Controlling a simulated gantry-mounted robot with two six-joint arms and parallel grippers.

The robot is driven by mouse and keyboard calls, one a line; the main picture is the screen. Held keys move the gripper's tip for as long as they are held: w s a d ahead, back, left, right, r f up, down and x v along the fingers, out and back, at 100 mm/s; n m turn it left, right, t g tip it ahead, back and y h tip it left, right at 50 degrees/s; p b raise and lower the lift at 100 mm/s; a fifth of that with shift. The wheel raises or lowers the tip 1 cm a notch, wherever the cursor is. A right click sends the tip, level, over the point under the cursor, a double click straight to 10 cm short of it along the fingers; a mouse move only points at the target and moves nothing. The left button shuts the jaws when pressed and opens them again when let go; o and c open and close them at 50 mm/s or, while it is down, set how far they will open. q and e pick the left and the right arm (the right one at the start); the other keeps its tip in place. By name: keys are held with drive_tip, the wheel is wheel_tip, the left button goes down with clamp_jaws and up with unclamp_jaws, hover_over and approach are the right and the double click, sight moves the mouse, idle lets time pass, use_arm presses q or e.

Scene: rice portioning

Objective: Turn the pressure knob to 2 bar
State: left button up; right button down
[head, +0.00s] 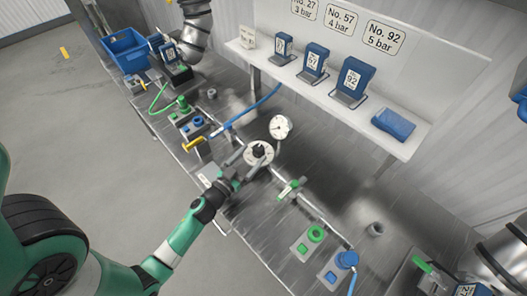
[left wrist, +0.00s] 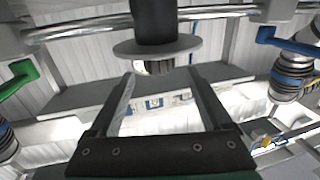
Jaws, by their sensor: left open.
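The pressure knob (head: 259,151) is a small black knob on a round pale dial plate on the steel bench, in the middle of the head view. A round white gauge (head: 280,127) stands just behind it. My left gripper (head: 246,164) is open, with its fingers reaching toward the knob from the front left. In the left wrist view, my open left gripper (left wrist: 160,78) has nothing clamped in it; a dark cylinder with a grey disc (left wrist: 156,48) stands just beyond the fingertips. The dial markings and gauge reading are too small to read. My right gripper is not in view.
A shelf (head: 330,92) behind holds several blue packages under signs for 3, 4 and 5 bar. Yellow (head: 193,144) and green (head: 289,189) handled valves flank the knob. Green (head: 315,234) and blue (head: 347,259) fittings sit to the right; a blue crate (head: 127,48) stands far left.

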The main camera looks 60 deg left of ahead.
sight(261, 144)
use_arm(q)
drive_tip(key=x, duration=0.4)
drive_tip(key=f+x, duration=0.1)
drive_tip(key=x, duration=0.1)
drive_tip(key=shift+w+a, duration=0.1)
drive_tip(key=shift+w, duration=0.2)
drive_tip(key=shift+w+a, duration=0.25)
drive_tip(key=shift+w, duration=0.15)
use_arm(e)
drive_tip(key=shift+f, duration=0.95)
use_arm(q)
clamp_jaws()
drive_tip(key=n+g+y+b, duration=0.1)
drive_tip(key=b, duration=0.2)
drive_tip(key=n+g+y+b, duration=0.1)
drive_tip(key=y+b, duration=0.1)
drive_tip(key=b, duration=0.2)
drive_tip(key=n+g+y+b, duration=0.1)
drive_tip(key=b, duration=0.2)
drive_tip(key=shift+s+a+f+n+g+b, duration=0.25)
drive_tip(key=shift+a+f+n+g+b, duration=0.05)
drive_tip(key=shift+f+b, duration=0.1)
drive_tip(key=shift+s+a+r+n+g+y+b, duration=0.15)
drive_tip(key=shift+r+n+g+y+b, duration=0.2)
drive_tip(key=shift+g+y, duration=0.2)
drive_tip(key=shift+r, duration=0.1)
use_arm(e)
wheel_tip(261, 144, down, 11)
